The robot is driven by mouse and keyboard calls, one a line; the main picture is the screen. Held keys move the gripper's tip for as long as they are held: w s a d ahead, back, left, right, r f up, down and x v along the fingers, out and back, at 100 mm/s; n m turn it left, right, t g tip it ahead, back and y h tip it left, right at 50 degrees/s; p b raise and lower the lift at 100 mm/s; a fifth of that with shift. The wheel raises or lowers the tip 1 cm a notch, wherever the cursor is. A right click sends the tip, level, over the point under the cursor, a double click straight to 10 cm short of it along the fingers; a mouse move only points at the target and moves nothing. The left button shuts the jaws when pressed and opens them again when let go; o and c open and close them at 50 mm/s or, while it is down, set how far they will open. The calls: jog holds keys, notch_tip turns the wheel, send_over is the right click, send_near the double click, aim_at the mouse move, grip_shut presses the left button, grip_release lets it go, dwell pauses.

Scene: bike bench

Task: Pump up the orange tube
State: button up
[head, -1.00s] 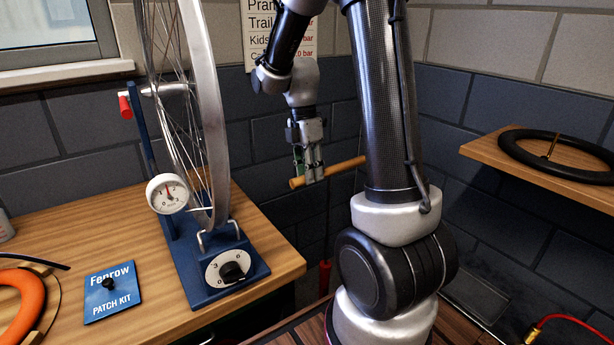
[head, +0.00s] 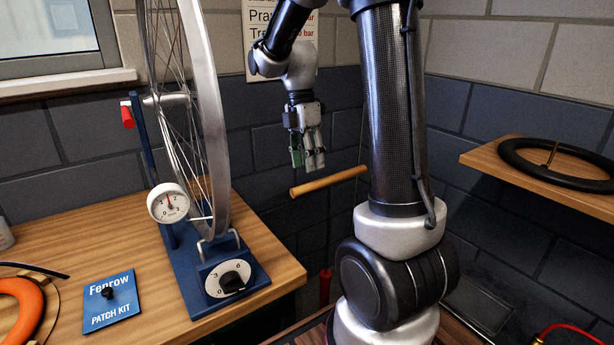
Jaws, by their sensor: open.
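My gripper (head: 314,166) is open and empty. It hangs a little above a wooden bar (head: 328,182), which looks like the pump's handle, with a visible gap between them. A red cylinder (head: 325,287) shows lower down behind the bench edge; the link between it and the bar is hard to see. The orange tube (head: 18,312) lies on the bench at the lower left, cut off by the picture edge. A round white gauge (head: 169,203) stands beside the wheel.
A wheel (head: 206,120) stands in a blue stand with a dial (head: 229,279) on the wooden bench (head: 120,230). A blue patch kit (head: 111,301) lies in front. A black tyre (head: 556,164) rests on a shelf at the right. A red hose (head: 570,328) shows at the lower right.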

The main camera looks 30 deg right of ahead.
notch_tip(320, 180, up, 6)
jog(key=w, duration=0.1)
jog(key=shift+w, duration=0.25)
jog(key=c, duration=0.4)
jog(key=shift+w+r+m, duration=0.35)
jog(key=shift+w+m, duration=0.05)
jog(key=shift+w, duration=0.05)
jog(key=shift+c, duration=1.4)
jog(key=shift+w+r+m, duration=0.25)
jog(key=shift+r+m, duration=0.05)
jog(key=shift+m, duration=0.6)
grip_shut()
notch_tip(320, 180, down, 11)
jog(key=s+m, duration=0.2)
jog(key=m, duration=1.3)
